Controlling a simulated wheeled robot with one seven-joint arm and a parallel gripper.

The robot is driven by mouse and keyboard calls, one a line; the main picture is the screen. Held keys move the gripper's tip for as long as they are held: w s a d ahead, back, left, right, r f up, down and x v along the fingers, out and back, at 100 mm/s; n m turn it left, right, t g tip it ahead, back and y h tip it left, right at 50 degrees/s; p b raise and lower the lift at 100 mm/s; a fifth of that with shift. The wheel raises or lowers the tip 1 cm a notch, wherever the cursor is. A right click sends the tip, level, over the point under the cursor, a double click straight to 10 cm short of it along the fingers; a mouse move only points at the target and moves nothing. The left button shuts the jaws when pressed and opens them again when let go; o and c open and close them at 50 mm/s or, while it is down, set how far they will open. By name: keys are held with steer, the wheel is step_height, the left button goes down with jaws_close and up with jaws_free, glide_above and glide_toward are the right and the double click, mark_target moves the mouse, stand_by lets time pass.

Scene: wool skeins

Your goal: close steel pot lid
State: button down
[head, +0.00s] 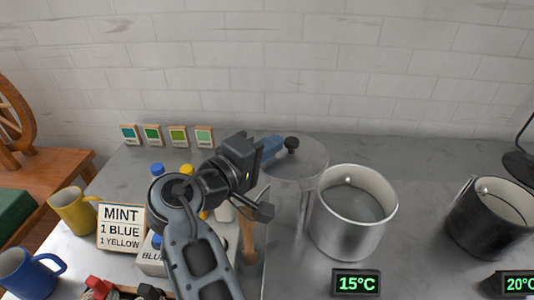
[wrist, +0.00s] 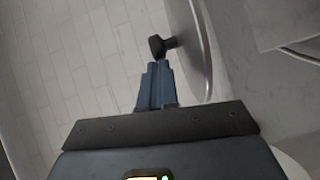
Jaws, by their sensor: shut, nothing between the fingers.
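The steel pot (head: 353,235) stands uncovered right of my arm, with grey contents and its opening showing. Its pale grey lid (head: 308,160) is behind and left of the pot's rim, off the opening. The lid has a black knob (head: 292,143). In the wrist view the lid (wrist: 199,45) shows nearly edge-on, its knob (wrist: 160,46) pointing left. My gripper (head: 279,143) is shut and empty, its blue fingertips beside the knob. In the wrist view the fingertips (wrist: 157,66) end just below the knob; whether they touch it I cannot tell.
A dark pot (head: 480,233) stands at the right. A 15°C display (head: 357,283) sits before the steel pot. A MINT sign (head: 121,227), a yellow mug (head: 72,211), a blue mug (head: 35,275) and capped bottles crowd the left. The counter between the pots is clear.

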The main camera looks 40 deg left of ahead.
mark_target(290, 141)
steer(key=shift+w+d+f+b, duration=0.1)
steer(key=shift+w+d+b, duration=0.2)
steer(key=shift+w, duration=0.3)
steer(key=shift+w+d+b, duration=0.15)
steer(key=shift+w+b, duration=0.1)
steer(key=shift+w, duration=0.35)
steer(key=shift+w+d+m+h+b, duration=0.15)
steer(key=shift+w+m+h, duration=0.15)
steer(key=shift+h, duration=0.25)
steer(key=shift+w+d+m+h+b, duration=0.1)
steer(key=shift+w+m+h+b, duration=0.05)
steer(key=shift+m+h, duration=0.35)
steer(key=shift+w+d, duration=0.4)
